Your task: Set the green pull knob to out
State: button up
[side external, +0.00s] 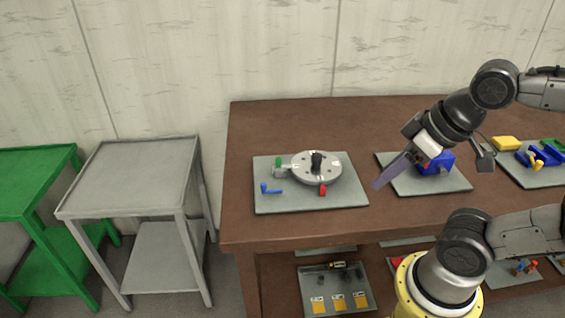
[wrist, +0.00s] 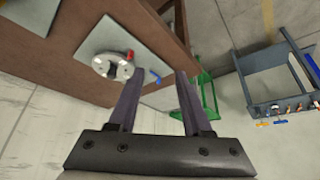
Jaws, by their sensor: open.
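The green pull knob (side external: 278,162) is a small upright piece at the left of a round grey rotary table (side external: 330,173) on a grey board (side external: 300,203). Whether it is in or out is too small to tell. The rotary table also shows in the wrist view (wrist: 105,65), where I cannot make out the green knob. A blue crank handle (side external: 270,189) and a red knob (side external: 322,190) sit on the same device. My gripper (side external: 378,185) is open and empty, right of this board and well apart from the green knob. Its two fingers (wrist: 160,72) spread in the wrist view.
A second board (side external: 455,184) with a blue device (side external: 440,162) lies behind my gripper, and a third board (side external: 535,178) with blue and yellow parts is farther right. A grey cart (side external: 135,175) and green cart (side external: 35,185) stand left of the brown bench (side external: 240,225). A lower shelf holds tools.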

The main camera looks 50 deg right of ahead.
jog(key=shift+o, duration=0.3)
jog(key=w+r+n, duration=0.4)
jog(key=w+r, duration=0.2)
jog(key=r, duration=0.2)
jog(key=n+g, duration=0.2)
jog(key=g, duration=0.4)
send_over(278, 158)
notch_tip(278, 158, down, 10)
notch_tip(278, 158, down, 14)
jog(key=shift+f, duration=0.1)
grip_shut()
